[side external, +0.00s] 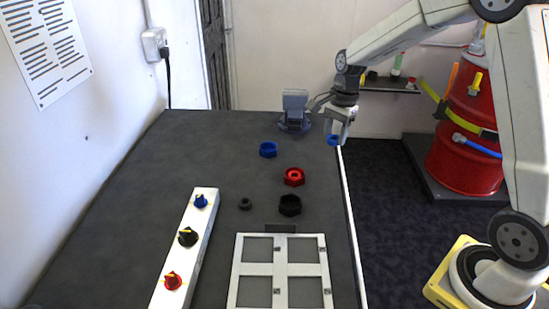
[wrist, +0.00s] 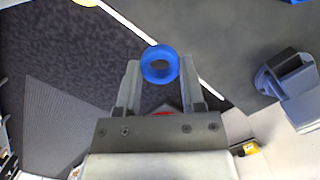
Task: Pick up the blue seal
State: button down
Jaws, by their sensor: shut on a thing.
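The blue seal (wrist: 147,69) is a smooth blue ring held between the fingertips of my gripper (wrist: 159,72) in the wrist view. In the side view the seal (side external: 333,140) shows as a small blue ring at the fingertips of my gripper (side external: 336,138), above the right edge of the table. My gripper is shut on the seal and points down. The seal appears clear of the table top.
On the dark table (side external: 130,220) stand a blue nut-shaped part (side external: 268,149), a red one (side external: 294,177), a black one (side external: 290,205) and a small dark part (side external: 245,204). A white knob panel (side external: 181,255), a white frame (side external: 280,270) and a grey device (side external: 294,110) also stand there.

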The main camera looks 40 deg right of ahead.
jog(key=shift+s+a+r, duration=0.1)
jog(key=shift+s+r, duration=0.15)
jog(key=shift+s, duration=0.35)
jog(key=shift+s+a+r, duration=0.15)
jog(key=shift+s+r, duration=0.15)
jog(key=shift+s, duration=0.3)
jog(key=shift+s+a+r, duration=0.1)
jog(key=shift+s+r, duration=0.15)
jog(key=shift+s, duration=0.35)
jog(key=w+a+f+m, duration=0.1)
jog(key=w+a+m, duration=0.1)
jog(key=w+m, duration=0.4)
jog(key=w+a+f+m+t+h, duration=0.1)
jog(key=w+m, duration=0.5)
jog(key=w, duration=1)
jog(key=shift+w+a+f+m+t, duration=0.35)
jog(key=shift+a+f, duration=0.4)
jog(key=shift+a, duration=0.25)
jog(key=shift+f, duration=0.25)
jog(key=shift+f, duration=3.1)
